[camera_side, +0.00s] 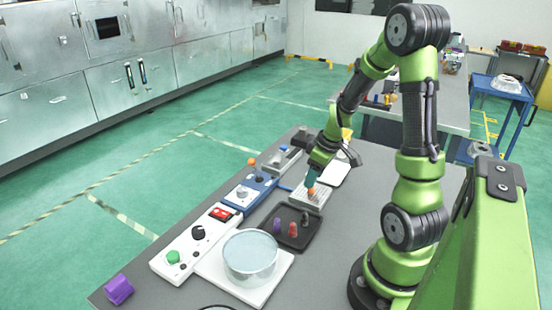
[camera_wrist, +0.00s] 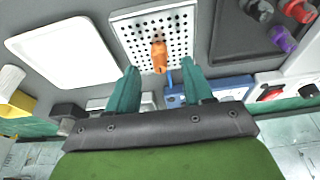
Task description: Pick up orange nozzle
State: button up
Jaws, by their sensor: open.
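The orange nozzle (camera_wrist: 159,55) stands on a light perforated plate (camera_wrist: 126,43) in the wrist view. It also shows in the side view (camera_side: 311,191), just below my gripper (camera_side: 311,178). In the wrist view my gripper (camera_wrist: 156,88) has its two teal fingers apart, one on each side of the nozzle's line, with the nozzle just beyond the fingertips. The fingers look empty. I cannot tell whether a finger touches the nozzle.
A black tray (camera_side: 283,237) with coloured nozzles lies beside the plate. A white tray (camera_wrist: 62,47) lies on its other side. A clear bowl (camera_side: 250,252), a blue control box (camera_side: 246,197) and a white control box (camera_side: 185,255) stand nearby. A purple block (camera_side: 118,290) sits at the table's corner.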

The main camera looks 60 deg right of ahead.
jog(key=shift+x, duration=1.6)
jog(key=shift+c, duration=0.3)
grip_shut()
